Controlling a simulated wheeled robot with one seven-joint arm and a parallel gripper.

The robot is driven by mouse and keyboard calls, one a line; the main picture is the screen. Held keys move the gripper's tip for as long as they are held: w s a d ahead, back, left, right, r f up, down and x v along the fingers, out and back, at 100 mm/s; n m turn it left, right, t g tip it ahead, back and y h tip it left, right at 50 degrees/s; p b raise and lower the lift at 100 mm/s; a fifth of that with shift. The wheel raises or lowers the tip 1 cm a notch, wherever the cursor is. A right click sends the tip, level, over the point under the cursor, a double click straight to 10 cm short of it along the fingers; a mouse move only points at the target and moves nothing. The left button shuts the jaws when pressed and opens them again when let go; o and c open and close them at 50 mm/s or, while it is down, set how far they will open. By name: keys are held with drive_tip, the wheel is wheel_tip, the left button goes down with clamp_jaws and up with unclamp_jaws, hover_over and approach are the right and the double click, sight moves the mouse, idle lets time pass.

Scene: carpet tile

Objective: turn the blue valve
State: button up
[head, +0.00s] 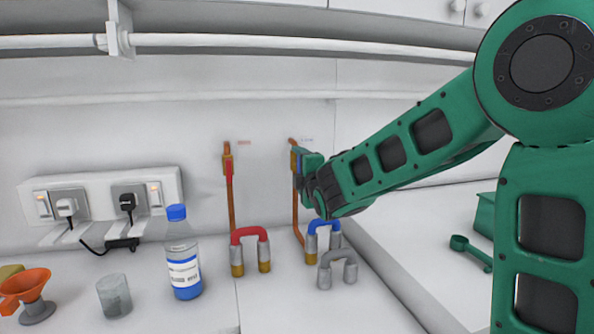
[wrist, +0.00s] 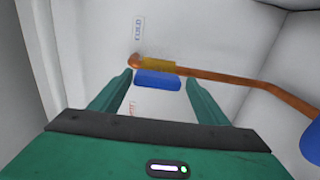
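The blue valve has a flat blue handle (wrist: 158,80) beside a brass body (wrist: 158,65) on a copper pipe, seen in the wrist view. In the head view its brass body (head: 293,160) shows on the wall, and the handle is mostly hidden by my gripper (head: 306,166). In the wrist view my gripper (wrist: 157,84) is open, one finger to each side of the blue handle. A gap shows between each finger and the handle; I cannot tell how deep the handle sits between them.
A red-handled valve (head: 228,166) on another copper pipe is to the left. Below stand a red arched tap (head: 249,233), a blue one (head: 323,225) and a grey one (head: 338,258). A bottle (head: 183,262), a glass (head: 114,296) and an orange funnel (head: 27,288) stand further left.

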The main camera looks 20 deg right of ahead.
drive_tip(key=shift+r, duration=0.1)
drive_tip(key=s, duration=1)
drive_tip(key=shift+s, duration=0.35)
